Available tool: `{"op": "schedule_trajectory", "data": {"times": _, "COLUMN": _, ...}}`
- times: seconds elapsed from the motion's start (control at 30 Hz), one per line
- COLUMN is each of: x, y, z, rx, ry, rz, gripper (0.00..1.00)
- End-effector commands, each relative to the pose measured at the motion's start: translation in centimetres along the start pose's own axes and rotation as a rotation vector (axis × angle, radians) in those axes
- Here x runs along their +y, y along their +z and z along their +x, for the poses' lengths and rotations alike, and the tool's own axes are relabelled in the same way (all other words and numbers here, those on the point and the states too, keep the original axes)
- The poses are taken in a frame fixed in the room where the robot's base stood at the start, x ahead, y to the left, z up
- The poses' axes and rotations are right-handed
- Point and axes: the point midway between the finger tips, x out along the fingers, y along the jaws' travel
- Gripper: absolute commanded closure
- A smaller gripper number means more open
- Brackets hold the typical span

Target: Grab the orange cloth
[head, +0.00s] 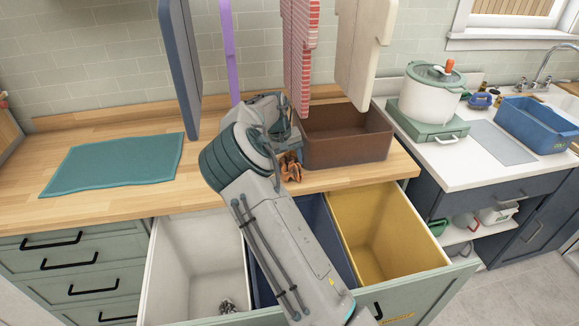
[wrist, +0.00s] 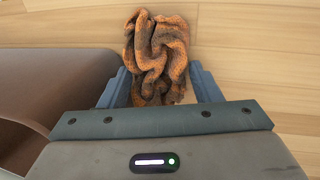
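The orange cloth (wrist: 158,50) is a crumpled heap with dark grey-brown patches, lying on the wooden counter. In the head view the cloth (head: 291,168) shows only in part, just left of the brown box, with my arm in front of it. My gripper (wrist: 160,80) is open in the wrist view. Its two blue fingers are spread to either side of the cloth's near part, with small gaps between. The far part of the cloth extends beyond the fingertips.
A brown box (head: 346,162) stands close to the right of the cloth; its wall (wrist: 70,75) is beside the left finger in the wrist view. A teal towel (head: 115,165) lies left. Below, an open drawer holds white (head: 196,240), blue and yellow (head: 385,225) bins.

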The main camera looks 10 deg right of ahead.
Motion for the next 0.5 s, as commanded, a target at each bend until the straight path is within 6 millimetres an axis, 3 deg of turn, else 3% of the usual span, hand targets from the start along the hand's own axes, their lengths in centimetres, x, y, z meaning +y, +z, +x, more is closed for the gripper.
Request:
{"op": "schedule_trajectory", "data": {"times": 0.03, "x": -0.01, "y": 0.0, "z": -0.01, "rx": 0.0, "ry": 0.0, "rz": 0.0, "gripper": 0.57}}
{"op": "schedule_trajectory", "data": {"times": 0.07, "x": -0.01, "y": 0.0, "z": -0.01, "rx": 0.0, "ry": 0.0, "rz": 0.0, "gripper": 0.66}}
{"op": "schedule_trajectory", "data": {"times": 0.5, "x": -0.11, "y": 0.04, "z": -0.24, "rx": 0.0, "ry": -0.002, "rz": 0.0, "gripper": 0.66}}
